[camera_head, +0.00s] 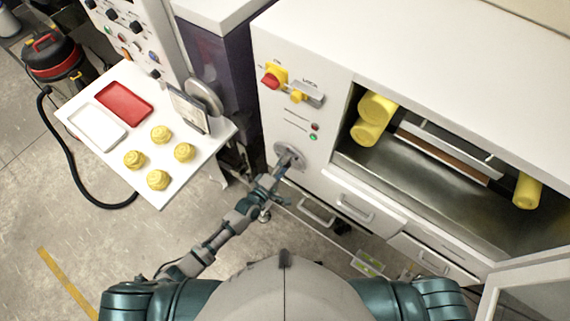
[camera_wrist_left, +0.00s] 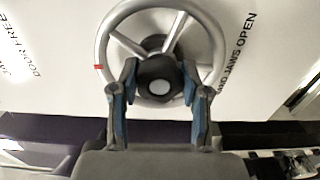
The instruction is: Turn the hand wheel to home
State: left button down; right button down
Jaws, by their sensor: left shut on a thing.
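The hand wheel (camera_head: 296,161) is a grey metal ring on the white front panel of the machine. In the left wrist view the wheel (camera_wrist_left: 104,40) shows its spokes, a dark hub (camera_wrist_left: 158,88) and a red mark on the left of the rim. My left gripper (camera_head: 282,165) reaches the wheel from below. In the left wrist view its two fingers (camera_wrist_left: 159,72) stand on either side of the hub and are shut on it. The lower rim is partly hidden behind the fingers. My right gripper is not in view.
Panel lettering flanks the wheel: "DOOR FREE" (camera_wrist_left: 18,48) left, "JAWS OPEN" (camera_wrist_left: 240,50) right. A red-and-yellow switch (camera_head: 273,76) sits above. The open bay (camera_head: 410,185) holds yellow rollers. A white side table (camera_head: 155,196) carries trays and yellow pieces. Drawers (camera_head: 352,205) lie to the right.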

pick_arm(q)
jog(key=c, duration=0.5)
grip_release()
jog(key=shift+w+a+f, duration=0.15)
jog(key=shift+c, duration=0.2)
jog(key=v, duration=1.2)
